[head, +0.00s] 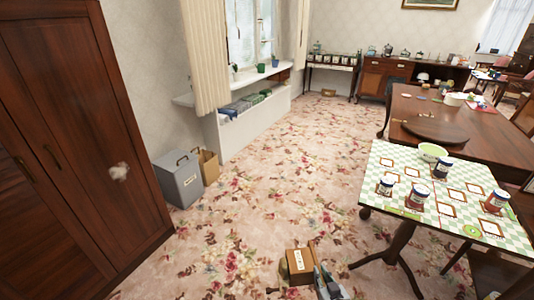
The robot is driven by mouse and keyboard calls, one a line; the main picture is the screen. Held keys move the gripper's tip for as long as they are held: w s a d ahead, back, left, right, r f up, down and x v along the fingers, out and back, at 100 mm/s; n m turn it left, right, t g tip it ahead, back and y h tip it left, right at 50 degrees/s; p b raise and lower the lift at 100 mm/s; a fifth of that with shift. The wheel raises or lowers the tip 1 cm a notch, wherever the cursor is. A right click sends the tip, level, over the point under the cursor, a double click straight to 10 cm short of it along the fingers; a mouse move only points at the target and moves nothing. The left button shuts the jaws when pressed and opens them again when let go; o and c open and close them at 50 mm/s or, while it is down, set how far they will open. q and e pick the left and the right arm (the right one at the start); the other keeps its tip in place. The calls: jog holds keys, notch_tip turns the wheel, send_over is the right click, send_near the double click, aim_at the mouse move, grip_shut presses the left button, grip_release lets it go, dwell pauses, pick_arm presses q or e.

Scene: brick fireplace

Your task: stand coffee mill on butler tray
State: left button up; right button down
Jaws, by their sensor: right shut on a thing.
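A small brown wooden box with a pale label, which looks like the coffee mill (300,264), shows at the bottom centre of the head view. My right gripper (326,282) is at the box's right side and is shut on it. The box's lower part is cut off or hard to make out. A dark oval wooden tray, which looks like the butler tray (436,130), lies flat on the large brown table at the right, well away from the gripper. My left gripper is not in view.
A table with a green checked top (384,160) stands nearer at the right, bearing several jars and a pale green bowl (433,152). A large wooden wardrobe (70,120) fills the left. A grey box (178,180) stands beside it. The flowered carpet (270,190) between is clear.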

pick_arm(q)
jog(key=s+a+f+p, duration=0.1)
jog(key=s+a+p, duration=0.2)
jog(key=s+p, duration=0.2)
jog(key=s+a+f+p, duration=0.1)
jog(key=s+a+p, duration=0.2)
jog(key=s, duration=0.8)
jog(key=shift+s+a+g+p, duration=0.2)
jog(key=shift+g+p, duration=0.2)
jog(key=shift+p, duration=0.45)
pick_arm(e)
notch_tip(320, 180, up, 25)
jog(key=w+d+m+h, duration=0.1)
jog(key=d+h, duration=0.1)
jog(key=shift+d+m, duration=0.2)
jog(key=shift+m, duration=0.1)
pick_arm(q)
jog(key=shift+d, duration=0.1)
